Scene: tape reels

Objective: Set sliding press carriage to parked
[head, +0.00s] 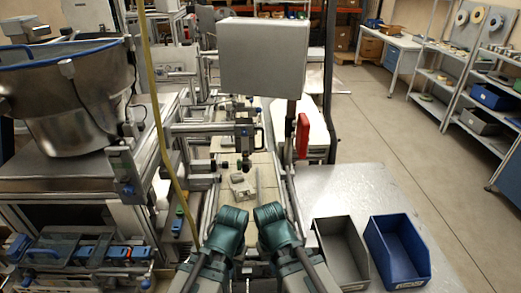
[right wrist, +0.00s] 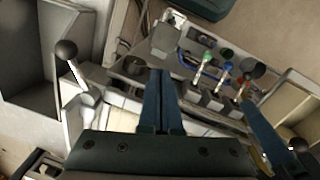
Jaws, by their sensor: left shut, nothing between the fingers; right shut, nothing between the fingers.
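What looks like the sliding press carriage is a dark block (head: 244,134) on a horizontal grey rail (head: 198,128), in the middle of the head view. A black knob hangs below it, over the track. My left gripper (head: 232,214) and right gripper (head: 268,211) are side by side at the near end of the track, below and apart from the block. Their fingers are mostly hidden in the head view. In the right wrist view my right gripper's fingers (right wrist: 161,82) are together and empty. A black ball-knob lever (right wrist: 66,51) stands to their left.
A grey bin (head: 340,250) and a blue bin (head: 397,248) stand on the table at right. A grey panel (head: 263,57) on a post stands behind the track. A metal bowl (head: 75,95) is at left. Levers with coloured knobs (right wrist: 228,68) stand beyond my right gripper.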

